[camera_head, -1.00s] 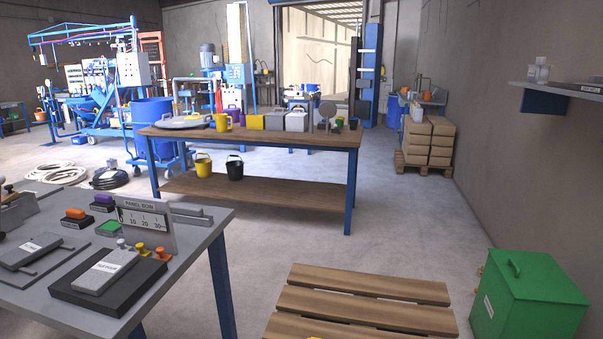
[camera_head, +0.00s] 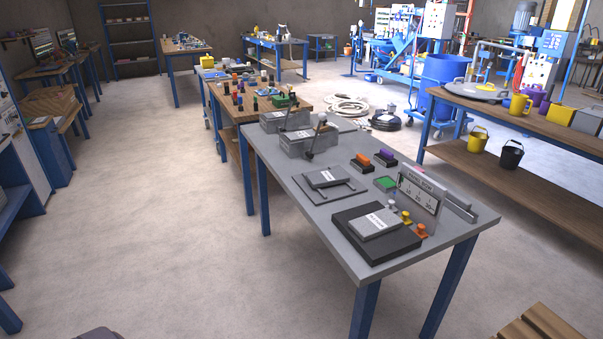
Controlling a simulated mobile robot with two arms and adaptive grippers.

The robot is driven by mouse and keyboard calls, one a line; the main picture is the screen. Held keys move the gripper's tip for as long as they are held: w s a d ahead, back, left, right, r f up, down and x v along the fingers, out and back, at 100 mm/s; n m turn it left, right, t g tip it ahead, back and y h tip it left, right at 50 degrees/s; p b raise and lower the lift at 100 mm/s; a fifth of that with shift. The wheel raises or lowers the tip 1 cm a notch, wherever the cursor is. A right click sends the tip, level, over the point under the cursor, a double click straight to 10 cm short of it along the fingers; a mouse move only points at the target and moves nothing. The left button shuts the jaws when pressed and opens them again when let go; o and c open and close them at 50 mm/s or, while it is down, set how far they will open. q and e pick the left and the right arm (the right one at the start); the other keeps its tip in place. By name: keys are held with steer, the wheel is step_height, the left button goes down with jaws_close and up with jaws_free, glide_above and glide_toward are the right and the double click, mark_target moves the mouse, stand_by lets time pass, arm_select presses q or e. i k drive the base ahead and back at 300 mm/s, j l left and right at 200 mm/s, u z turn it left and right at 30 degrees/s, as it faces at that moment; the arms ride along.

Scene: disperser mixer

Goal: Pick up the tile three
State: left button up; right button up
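On the grey metal bench (camera_head: 305,187) lies a grey tile-like slab (camera_head: 375,223) with a white label, on a black plate (camera_head: 350,240). A second grey labelled slab (camera_head: 326,178) lies on a thin dark frame (camera_head: 310,192) further back. The labels are too small to read, so I cannot tell which piece, if any, is tile three. Neither of my grippers is in view. A dark rounded part at the bottom left edge may be mine.
Small knobs (camera_head: 405,217), a scale panel (camera_head: 419,193) and two grey boxes (camera_head: 284,121) stand on the bench. A wooden workbench (camera_head: 470,160) is to the right, and slatted wood (camera_head: 540,328) at bottom right. The floor left of the bench is clear.

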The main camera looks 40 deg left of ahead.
mark_target(330, 177)
steer(key=u, duration=1.1)
